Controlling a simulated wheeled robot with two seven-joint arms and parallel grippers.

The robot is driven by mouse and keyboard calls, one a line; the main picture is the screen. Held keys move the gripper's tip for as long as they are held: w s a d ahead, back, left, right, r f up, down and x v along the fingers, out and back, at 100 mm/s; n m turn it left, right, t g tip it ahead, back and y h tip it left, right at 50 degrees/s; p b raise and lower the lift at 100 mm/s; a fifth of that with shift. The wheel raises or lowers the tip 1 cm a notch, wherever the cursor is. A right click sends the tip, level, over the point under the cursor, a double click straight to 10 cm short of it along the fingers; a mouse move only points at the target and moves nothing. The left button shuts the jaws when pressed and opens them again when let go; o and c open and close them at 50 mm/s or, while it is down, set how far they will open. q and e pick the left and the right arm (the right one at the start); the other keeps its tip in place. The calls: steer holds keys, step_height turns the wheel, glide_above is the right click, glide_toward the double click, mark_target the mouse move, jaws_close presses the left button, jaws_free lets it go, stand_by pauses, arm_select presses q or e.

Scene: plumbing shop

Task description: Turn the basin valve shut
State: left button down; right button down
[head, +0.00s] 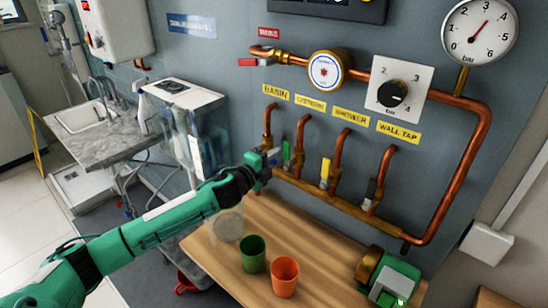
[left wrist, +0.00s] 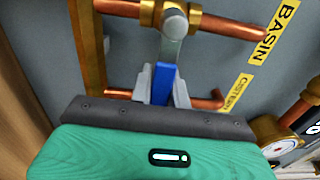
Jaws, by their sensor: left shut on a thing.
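The basin valve is the leftmost on the brass manifold, under the yellow BASIN label (head: 276,93). In the left wrist view its brass body (left wrist: 175,20) carries a grey lever with a blue sleeve (left wrist: 162,84). The lever lies across the basin pipe (left wrist: 235,28). My left gripper (head: 268,158) is at this valve. In the left wrist view its grey fingers (left wrist: 163,88) stand on both sides of the blue sleeve, shut on it. In the head view the gripper partly hides the lever. My right gripper is not in view.
Green (head: 286,151), yellow (head: 325,172) and black (head: 370,192) levers follow to the right along their pipes. A green cup (head: 253,254) and an orange cup (head: 285,278) stand on the wooden bench (head: 310,238). A clear tank (head: 188,125) stands left of the manifold.

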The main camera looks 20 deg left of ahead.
arm_select(q)
steer(key=shift+f, duration=0.15)
steer(key=c, duration=1.3)
jaws_free()
steer(key=shift+c, duration=0.2)
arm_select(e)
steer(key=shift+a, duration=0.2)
